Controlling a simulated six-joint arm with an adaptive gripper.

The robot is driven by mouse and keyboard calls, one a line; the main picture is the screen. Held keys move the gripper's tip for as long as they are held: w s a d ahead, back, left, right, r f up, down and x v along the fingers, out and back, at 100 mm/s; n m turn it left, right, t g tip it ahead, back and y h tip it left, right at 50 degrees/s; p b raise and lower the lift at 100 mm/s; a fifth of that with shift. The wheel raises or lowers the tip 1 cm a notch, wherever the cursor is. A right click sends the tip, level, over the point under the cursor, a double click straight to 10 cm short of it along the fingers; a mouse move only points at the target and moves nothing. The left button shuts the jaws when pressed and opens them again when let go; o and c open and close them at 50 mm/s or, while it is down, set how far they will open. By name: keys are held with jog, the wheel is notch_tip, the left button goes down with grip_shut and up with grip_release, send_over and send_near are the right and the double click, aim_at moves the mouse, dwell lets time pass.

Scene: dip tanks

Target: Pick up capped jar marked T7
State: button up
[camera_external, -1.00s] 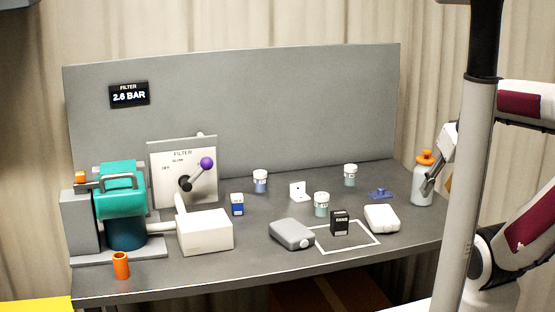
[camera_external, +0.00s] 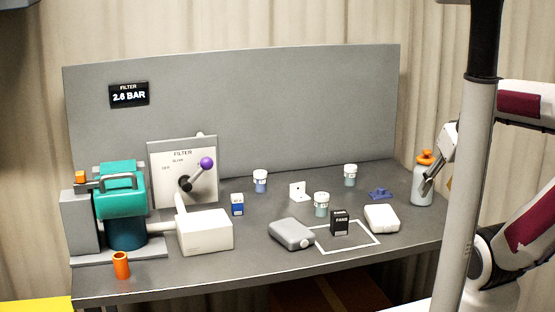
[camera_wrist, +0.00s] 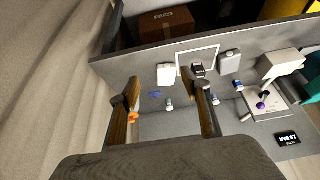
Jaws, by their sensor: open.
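Three small capped jars with white lids stand on the grey bench in the external view: a bluish one at the back left (camera_external: 260,182), a greenish one at the back right (camera_external: 350,176) and a greenish one nearer the middle (camera_external: 321,205). Their marks are too small to read, so I cannot tell which is T7. Two jars show small in the wrist view (camera_wrist: 170,104) (camera_wrist: 215,100). My gripper (camera_external: 428,187) is at the bench's right end, overlapping a grey bottle, well right of the jars. Its fingers (camera_wrist: 159,75) are spread in the wrist view, with no jar held.
The grey bottle (camera_external: 421,192) has an orange top. A white case (camera_external: 382,218), black box (camera_external: 340,223), grey case (camera_external: 292,234), white bracket (camera_external: 298,191) and blue piece (camera_external: 380,193) surround the jars. Filter machinery (camera_external: 120,200) fills the left. A grey panel (camera_external: 290,110) stands behind.

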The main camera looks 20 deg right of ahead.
jog(key=shift+w, duration=0.1)
jog(key=n+t+y, duration=0.3)
jog(key=t, duration=0.3)
send_over(263, 174)
jog(key=s+d, duration=1)
jog(key=s, duration=0.2)
notch_tip(263, 174, down, 6)
jog(key=shift+n+t+y, duration=0.4)
jog(key=shift+t+y, duration=0.1)
jog(key=shift+y, duration=0.2)
jog(key=w+a+f, duration=0.4)
jog(key=a+f, duration=0.1)
jog(key=w+a+f, duration=0.2)
jog(key=f, duration=0.1)
jog(key=shift+w+a, duration=0.35)
jog(key=shift+w+a+f, duration=0.2)
jog(key=shift+a+f, duration=0.05)
jog(key=shift+a, duration=0.05)
jog(key=shift+x, duration=1.25)
